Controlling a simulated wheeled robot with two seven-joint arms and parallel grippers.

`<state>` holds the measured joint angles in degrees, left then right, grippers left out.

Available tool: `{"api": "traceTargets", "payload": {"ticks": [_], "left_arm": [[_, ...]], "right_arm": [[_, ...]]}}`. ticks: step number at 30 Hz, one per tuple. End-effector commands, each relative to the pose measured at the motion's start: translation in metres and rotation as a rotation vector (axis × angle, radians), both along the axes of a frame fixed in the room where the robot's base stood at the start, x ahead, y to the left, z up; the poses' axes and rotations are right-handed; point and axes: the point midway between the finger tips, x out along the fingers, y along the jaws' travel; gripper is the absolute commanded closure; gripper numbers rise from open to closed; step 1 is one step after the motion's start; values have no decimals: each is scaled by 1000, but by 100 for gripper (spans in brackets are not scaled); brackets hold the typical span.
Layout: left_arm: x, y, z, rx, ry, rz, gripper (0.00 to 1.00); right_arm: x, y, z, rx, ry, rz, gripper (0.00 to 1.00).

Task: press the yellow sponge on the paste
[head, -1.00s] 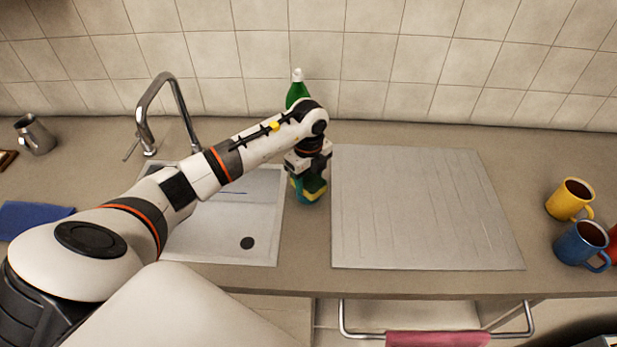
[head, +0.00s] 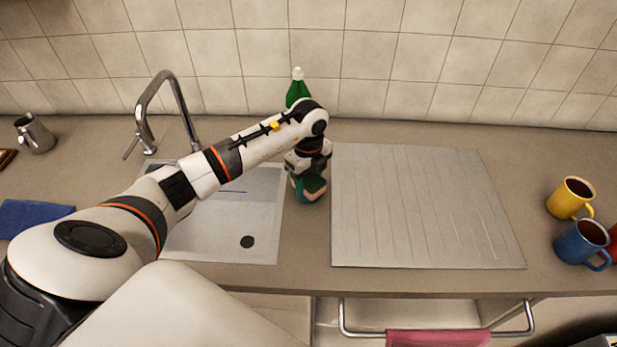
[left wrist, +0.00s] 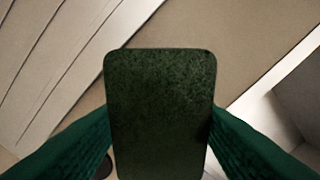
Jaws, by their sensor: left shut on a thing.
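My left gripper (head: 309,190) is shut on the sponge (head: 315,184), over the counter strip between the sink and the ridged drainboard. In the left wrist view the sponge (left wrist: 160,110) shows a dark green scouring face between my two teal fingers. Its yellow part does not show clearly now. I cannot make out the paste in either view. A dark rounded shape (left wrist: 105,166) shows partly beside the sponge in the wrist view, and I cannot tell what it is. My right gripper is not in view.
The sink (head: 262,220) lies left, with a tap (head: 165,85) behind it. The drainboard (head: 425,210) to the right is bare. A green bottle (head: 298,90) stands behind my wrist. Yellow (head: 571,198) and blue (head: 582,243) mugs stand far right. A blue cloth (head: 33,219) lies far left.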

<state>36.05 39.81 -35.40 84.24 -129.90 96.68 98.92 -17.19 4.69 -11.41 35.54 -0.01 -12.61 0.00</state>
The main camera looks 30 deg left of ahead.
Motion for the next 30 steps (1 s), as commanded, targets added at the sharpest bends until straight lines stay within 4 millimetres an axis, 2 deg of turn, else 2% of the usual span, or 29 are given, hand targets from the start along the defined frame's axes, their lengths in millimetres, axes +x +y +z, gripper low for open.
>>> {"api": "traceTargets", "payload": {"ticks": [14, 30], "left_arm": [[-1, 0, 0, 0, 4, 0, 69], [0, 0, 43, -1, 2, 0, 69]], "right_arm": [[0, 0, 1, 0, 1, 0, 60], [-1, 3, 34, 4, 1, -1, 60]]}}
